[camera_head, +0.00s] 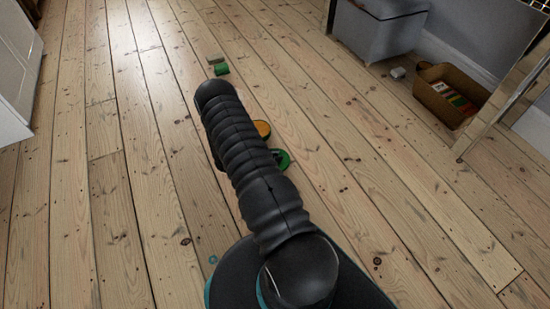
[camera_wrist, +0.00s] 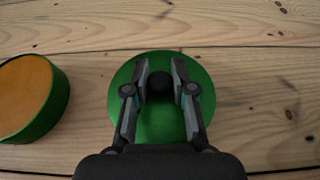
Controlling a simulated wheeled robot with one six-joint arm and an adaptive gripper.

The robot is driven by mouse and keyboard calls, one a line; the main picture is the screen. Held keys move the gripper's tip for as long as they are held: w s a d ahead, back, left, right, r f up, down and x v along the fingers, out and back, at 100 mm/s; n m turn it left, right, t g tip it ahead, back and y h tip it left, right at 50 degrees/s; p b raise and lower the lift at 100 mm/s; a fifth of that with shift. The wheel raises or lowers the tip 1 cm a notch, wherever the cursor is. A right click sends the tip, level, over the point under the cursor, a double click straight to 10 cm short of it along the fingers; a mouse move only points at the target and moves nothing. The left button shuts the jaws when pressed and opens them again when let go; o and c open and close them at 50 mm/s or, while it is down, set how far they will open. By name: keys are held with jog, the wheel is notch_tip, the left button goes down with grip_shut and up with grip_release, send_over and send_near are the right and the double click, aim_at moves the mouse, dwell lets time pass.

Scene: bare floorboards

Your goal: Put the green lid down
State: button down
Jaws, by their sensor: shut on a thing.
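The green lid (camera_wrist: 160,124) is a round green disc with a dark knob in its middle, seen from above in the wrist view. My gripper (camera_wrist: 160,76) is shut on this knob, one finger on each side. In the head view the lid (camera_head: 284,160) shows partly from behind my arm, which hides most of my gripper. I cannot tell whether the lid touches the floor or hangs just above it.
A round green container with an orange top face (camera_wrist: 26,92) stands left of the lid, apart from it. Small green blocks (camera_head: 221,69) lie farther off. A brown basket (camera_head: 447,92) and a grey box (camera_head: 372,30) stand at the right.

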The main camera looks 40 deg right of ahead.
jog(key=shift+f, duration=0.3)
jog(key=shift+f, duration=0.15)
jog(key=c, duration=1)
grip_release()
